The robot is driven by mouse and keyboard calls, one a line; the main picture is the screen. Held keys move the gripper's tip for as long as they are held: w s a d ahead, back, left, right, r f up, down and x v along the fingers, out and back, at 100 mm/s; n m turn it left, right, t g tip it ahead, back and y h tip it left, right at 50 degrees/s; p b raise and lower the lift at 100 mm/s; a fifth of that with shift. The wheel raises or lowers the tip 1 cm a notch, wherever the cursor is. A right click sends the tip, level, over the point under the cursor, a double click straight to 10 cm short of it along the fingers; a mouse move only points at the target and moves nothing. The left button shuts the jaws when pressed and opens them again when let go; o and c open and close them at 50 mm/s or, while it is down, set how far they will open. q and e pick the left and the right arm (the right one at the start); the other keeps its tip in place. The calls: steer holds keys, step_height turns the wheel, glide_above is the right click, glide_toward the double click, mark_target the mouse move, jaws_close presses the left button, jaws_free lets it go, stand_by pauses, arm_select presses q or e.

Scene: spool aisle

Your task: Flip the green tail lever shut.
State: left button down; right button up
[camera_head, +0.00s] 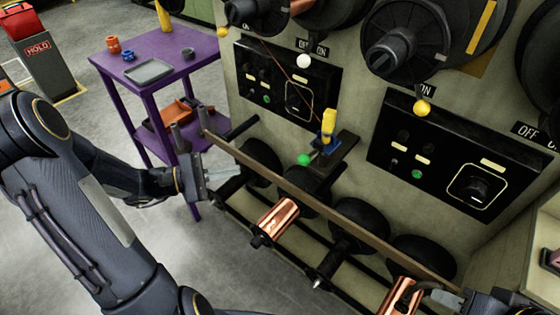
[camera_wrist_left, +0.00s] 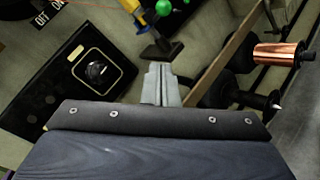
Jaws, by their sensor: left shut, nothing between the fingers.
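The green tail lever shows as a green ball knob (camera_head: 304,160) on a dark bracket fixed to the machine front, beside a small blue clamp (camera_head: 327,138) with an upright yellow handle (camera_head: 329,120). In the left wrist view the green knob (camera_wrist_left: 163,8) is at the top edge, partly cut off with the clamp. My left gripper (camera_head: 232,170) is shut and empty, to the left of the knob and apart from it. Its closed fingers (camera_wrist_left: 160,84) point toward the bracket. My right gripper (camera_head: 440,298) is partly visible at the lower right; its finger opening is unclear.
A long rail (camera_head: 300,195) runs diagonally in front of the bracket, above copper spools (camera_head: 276,220) and black spools. Control panels (camera_head: 450,165) and large black reels sit above. A purple table (camera_head: 160,48) stands at the left on open floor.

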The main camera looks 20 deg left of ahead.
arm_select(q)
steer(key=p, duration=0.1)
glide_toward(310, 154)
steer(key=w+d+f, duration=0.2)
steer(key=shift+d+r, duration=0.25)
steer(key=shift+d, duration=0.2)
